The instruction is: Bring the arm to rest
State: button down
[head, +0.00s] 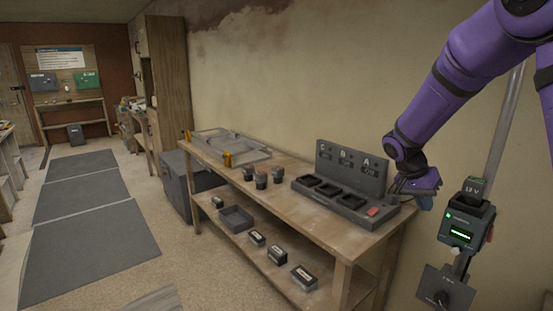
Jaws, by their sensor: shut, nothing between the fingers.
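My purple arm reaches in from the top right of the head view. My gripper (400,190) hangs at the right end of the workbench (300,222), just above or behind the right end of a dark grey panel with three bays (345,190). Its fingers are small and partly merge with the background, but they are shut with nothing seen between them. I cannot tell whether the gripper touches the panel. A red button or block (373,212) sits on the panel's right end, below the gripper.
A device with green lights marked 12 V (468,218) stands right of the gripper, close to it. Several dark cups (261,180) and a grey tray (240,155) are on the bench. Small boxes (278,255) lie on the lower shelf. Floor mats (90,245) lie clear at left.

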jog(key=s+a+r+n+t+y, duration=0.2)
jog(key=s+r+n, duration=0.1)
jog(key=s+r, duration=0.4)
jog(key=s+a+r+n+t+y, duration=0.1)
jog(key=s+a+r+n+y, duration=0.1)
jog(key=s+r, duration=0.55)
jog(key=s+a+n+t+y, duration=0.1)
jog(key=s+a+n, duration=0.1)
jog(key=s, duration=0.6)
jog(key=s+a+n+t, duration=0.2)
jog(key=s+n, duration=0.1)
jog(key=s, duration=0.5)
jog(key=shift+a+r+y, duration=0.35)
jog(key=shift+y, duration=0.05)
jog(key=shift+w, duration=0.1)
